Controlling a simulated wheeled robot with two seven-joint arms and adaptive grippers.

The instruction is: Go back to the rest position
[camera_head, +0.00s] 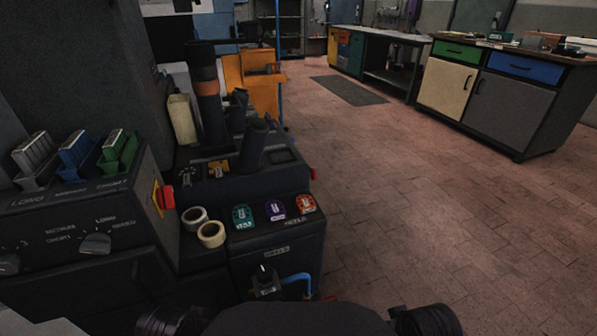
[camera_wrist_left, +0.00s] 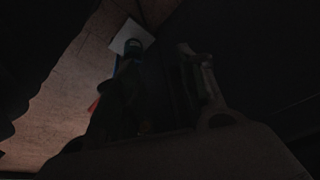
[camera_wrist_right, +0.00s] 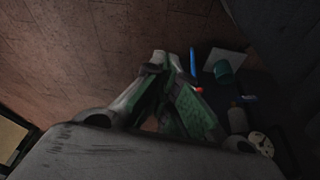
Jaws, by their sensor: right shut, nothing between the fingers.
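Neither gripper shows in the head view; only dark rounded parts of my own body show along its bottom edge. My right gripper (camera_wrist_right: 172,72) is in the right wrist view, its fingers drawn together with green inner sides and nothing held. My left gripper (camera_wrist_left: 165,62) is in the left wrist view, but it is very dark and I cannot tell how its fingers stand. The heel press machine (camera_head: 270,195) stands on the left of the head view, apart from both grippers as far as I can see.
The machine carries a dial (camera_head: 95,243), a red knob (camera_head: 166,197), two tape rolls (camera_head: 211,234) and coloured labels. A blue hose (camera_head: 298,279) sits at its front. Cabinets (camera_head: 492,95) stand back right, and a dark mat (camera_head: 348,90) lies on the floor. The tiled floor (camera_head: 430,215) right of the machine is clear.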

